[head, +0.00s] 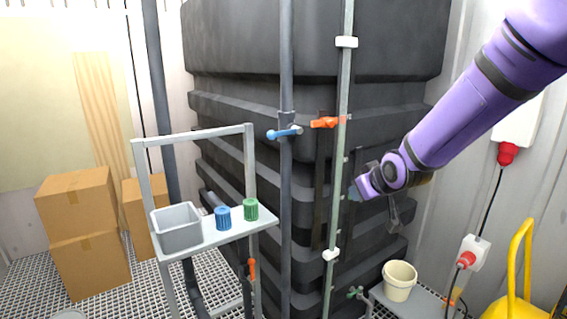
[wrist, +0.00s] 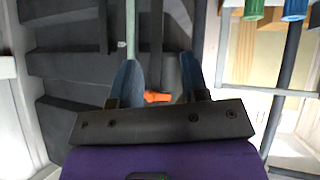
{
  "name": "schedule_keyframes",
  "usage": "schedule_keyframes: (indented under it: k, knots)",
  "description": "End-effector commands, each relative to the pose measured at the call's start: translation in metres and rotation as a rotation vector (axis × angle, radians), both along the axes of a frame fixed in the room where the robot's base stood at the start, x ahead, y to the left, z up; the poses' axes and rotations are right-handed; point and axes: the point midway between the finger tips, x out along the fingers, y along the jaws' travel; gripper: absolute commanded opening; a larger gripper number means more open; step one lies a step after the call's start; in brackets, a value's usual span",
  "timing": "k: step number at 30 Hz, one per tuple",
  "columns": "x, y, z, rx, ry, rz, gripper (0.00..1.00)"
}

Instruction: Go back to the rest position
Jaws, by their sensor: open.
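My purple arm reaches in from the upper right in the head view. My gripper (head: 357,191) is beside the thin pale green pipe (head: 347,90), in front of the black ribbed tank (head: 230,50). In the wrist view my gripper (wrist: 159,72) has its two blue-grey fingers spread apart with nothing held between them. The orange valve handle (head: 327,122) on the pale green pipe also shows in the wrist view (wrist: 157,97), in the gap between the fingers but beyond them. I cannot tell whether the gripper touches the pipe.
A blue valve handle (head: 284,133) sits on the grey pipe (head: 287,60). A shelf stand (head: 215,232) holds a grey bin (head: 177,227), a blue cap (head: 223,217) and a green cap (head: 251,208). A white bucket (head: 399,281) and a yellow frame (head: 520,270) stand lower right.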

Motion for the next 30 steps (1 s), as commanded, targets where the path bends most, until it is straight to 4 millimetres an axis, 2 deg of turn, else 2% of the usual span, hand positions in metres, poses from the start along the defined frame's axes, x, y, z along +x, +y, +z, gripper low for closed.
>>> schedule_keyframes:
  k: [1,6,11,15,22,27,30]
  knots:
    - [-0.012,-0.009,0.015,-0.004,0.011,-0.022,0.41]
    - [-0.058,-0.034,0.05,-0.011,0.077,-0.096,0.41]
    - [-0.106,-0.055,0.076,-0.008,0.143,-0.164,0.41]
    - [-0.152,-0.071,0.094,0.003,0.201,-0.223,0.41]
    - [-0.231,-0.09,0.112,0.035,0.297,-0.31,0.41]
    - [-0.288,-0.099,0.116,0.064,0.367,-0.361,0.41]
    - [-0.313,-0.101,0.116,0.078,0.399,-0.381,0.41]
